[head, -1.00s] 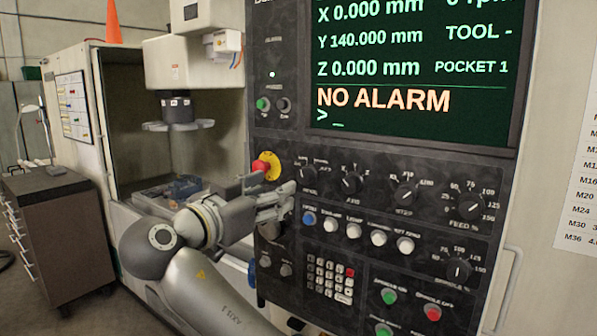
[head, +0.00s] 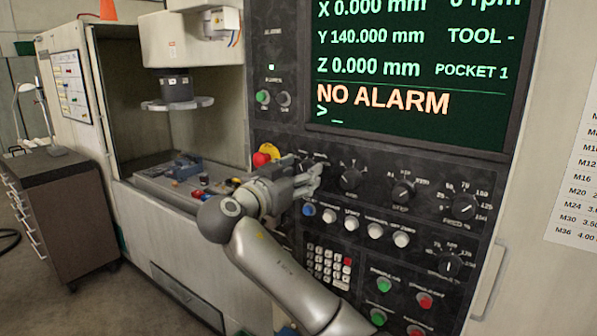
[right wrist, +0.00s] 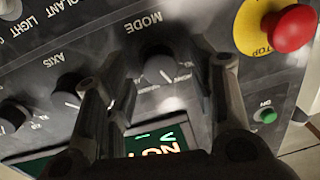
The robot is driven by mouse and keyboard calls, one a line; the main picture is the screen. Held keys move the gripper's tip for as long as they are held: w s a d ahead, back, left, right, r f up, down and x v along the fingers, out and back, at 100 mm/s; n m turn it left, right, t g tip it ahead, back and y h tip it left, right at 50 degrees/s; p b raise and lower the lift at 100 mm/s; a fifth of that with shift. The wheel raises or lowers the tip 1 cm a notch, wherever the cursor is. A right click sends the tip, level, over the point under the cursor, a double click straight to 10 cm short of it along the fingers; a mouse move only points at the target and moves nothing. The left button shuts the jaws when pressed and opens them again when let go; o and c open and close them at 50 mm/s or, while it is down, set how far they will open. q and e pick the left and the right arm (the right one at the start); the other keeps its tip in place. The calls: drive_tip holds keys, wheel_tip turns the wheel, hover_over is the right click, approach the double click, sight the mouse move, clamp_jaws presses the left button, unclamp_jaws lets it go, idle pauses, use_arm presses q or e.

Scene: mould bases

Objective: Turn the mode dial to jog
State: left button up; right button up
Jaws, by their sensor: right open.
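The mode dial (right wrist: 158,68) is a dark round knob with a pale pointer edge, under the word MODE in the right wrist view. In the head view my gripper largely hides it. My right gripper (head: 312,178) is open in front of the panel's left side. In the right wrist view its fingers (right wrist: 157,76) stand apart, one on each side of the dial, with visible gaps between fingers and knob. How far the fingertips are from the panel I cannot tell. The dial's small labels are too blurred to read. My left gripper is out of view.
The red emergency stop (right wrist: 294,28) on its yellow plate is close beside the dial. The axis dial (head: 350,179) is on the other side. A row of push buttons (head: 351,222) runs below. The screen (head: 415,70) above reads NO ALARM.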

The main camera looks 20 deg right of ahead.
drive_tip(key=c, duration=1.1)
drive_tip(key=shift+o, duration=0.2)
drive_tip(key=shift+f+n+b, duration=0.1)
drive_tip(key=shift+n+b, duration=0.45)
drive_tip(key=shift+n, duration=0.35)
drive_tip(key=shift+a+n+b, duration=0.1)
drive_tip(key=shift+n+b, duration=0.2)
drive_tip(key=shift+n, duration=2.6)
drive_tip(key=shift+g, duration=0.3)
drive_tip(key=shift+r, duration=0.2)
